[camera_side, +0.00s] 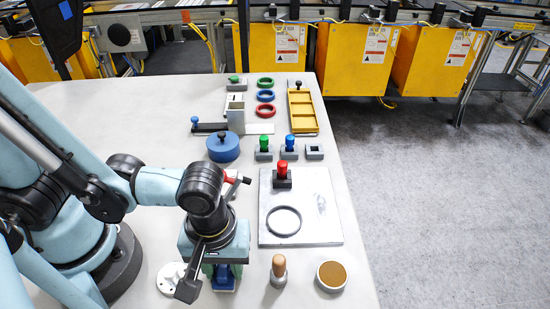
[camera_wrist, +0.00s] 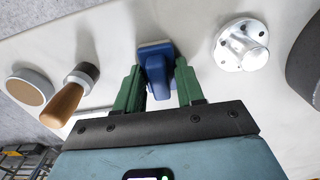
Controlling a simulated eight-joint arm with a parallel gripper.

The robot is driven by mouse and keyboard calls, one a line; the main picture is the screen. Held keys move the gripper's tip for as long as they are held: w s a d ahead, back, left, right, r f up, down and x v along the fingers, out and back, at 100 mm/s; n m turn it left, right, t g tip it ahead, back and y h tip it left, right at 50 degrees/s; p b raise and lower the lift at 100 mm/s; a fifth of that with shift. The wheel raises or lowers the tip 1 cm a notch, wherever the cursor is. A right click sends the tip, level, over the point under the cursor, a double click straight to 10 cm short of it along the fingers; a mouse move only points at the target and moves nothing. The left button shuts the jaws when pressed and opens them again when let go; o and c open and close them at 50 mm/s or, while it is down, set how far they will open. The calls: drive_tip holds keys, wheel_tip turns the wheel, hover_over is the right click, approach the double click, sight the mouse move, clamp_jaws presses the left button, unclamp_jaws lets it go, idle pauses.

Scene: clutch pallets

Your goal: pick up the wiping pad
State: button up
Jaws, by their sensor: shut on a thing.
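The wiping pad (camera_wrist: 155,50) is blue with a pale underside edge, and it sits between the two green fingers of my gripper (camera_wrist: 158,74) in the wrist view. The fingers are shut on its blue grip. In the side view my gripper (camera_side: 222,268) points down near the front of the table, and the blue pad (camera_side: 223,282) shows just below it, partly hidden by my wrist. I cannot tell whether the pad touches the table or is slightly raised.
A white round mount (camera_side: 171,278) is close left of my gripper. A wooden-handled stamp (camera_side: 278,268) and a round brown-topped pad (camera_side: 332,275) stand to the right. A metal plate (camera_side: 325,226) with a dark ring (camera_side: 284,221) and a red-knobbed block (camera_side: 282,175) lies behind them.

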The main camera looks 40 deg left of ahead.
drive_tip(key=shift+r, duration=0.15)
drive_tip(key=shift+r, duration=4.85)
